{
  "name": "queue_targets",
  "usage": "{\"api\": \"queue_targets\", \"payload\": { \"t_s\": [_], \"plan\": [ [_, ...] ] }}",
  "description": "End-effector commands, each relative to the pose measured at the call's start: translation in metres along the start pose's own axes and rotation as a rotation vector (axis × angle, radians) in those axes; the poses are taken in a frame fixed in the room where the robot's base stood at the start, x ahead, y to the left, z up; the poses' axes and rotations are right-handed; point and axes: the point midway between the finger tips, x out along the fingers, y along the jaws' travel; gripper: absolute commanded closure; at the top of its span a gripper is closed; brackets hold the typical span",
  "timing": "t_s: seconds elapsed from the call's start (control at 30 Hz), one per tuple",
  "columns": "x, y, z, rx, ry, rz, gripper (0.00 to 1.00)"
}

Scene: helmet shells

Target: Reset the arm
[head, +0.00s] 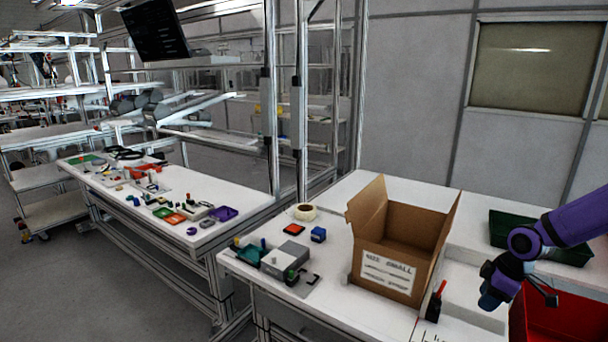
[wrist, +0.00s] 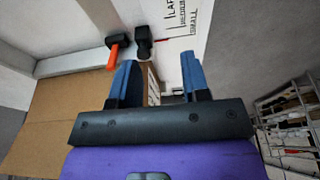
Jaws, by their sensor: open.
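My gripper (head: 488,302) hangs at the lower right of the head view, at the end of my purple arm, to the right of the cardboard box and near the red bin. In the wrist view my gripper (wrist: 160,78) shows two blue fingers spread apart with nothing between them. The open cardboard box (head: 387,275) stands on the white table with a label reading "SMALL". What appears to be its brown cardboard side (wrist: 62,115) fills the left of the wrist view.
A red bin (head: 560,318) and a dark green bin (head: 505,228) are close to my arm. An orange-handled tool (wrist: 115,55) lies beyond the fingers. A tape roll (head: 305,211) and blue block (head: 318,234) sit left of the box. Metal racks stand at the left.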

Motion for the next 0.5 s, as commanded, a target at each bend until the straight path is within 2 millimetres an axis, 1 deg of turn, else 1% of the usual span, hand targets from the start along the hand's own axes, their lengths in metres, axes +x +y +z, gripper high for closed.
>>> {"api": "queue_targets", "payload": {
  "t_s": [0.27,0.5],
  "plan": [
    [-0.007,-0.004,-0.002,0.013,-0.04,0.003,0.57],
    [-0.018,-0.012,-0.004,0.038,-0.101,0.01,0.57]
  ]
}}
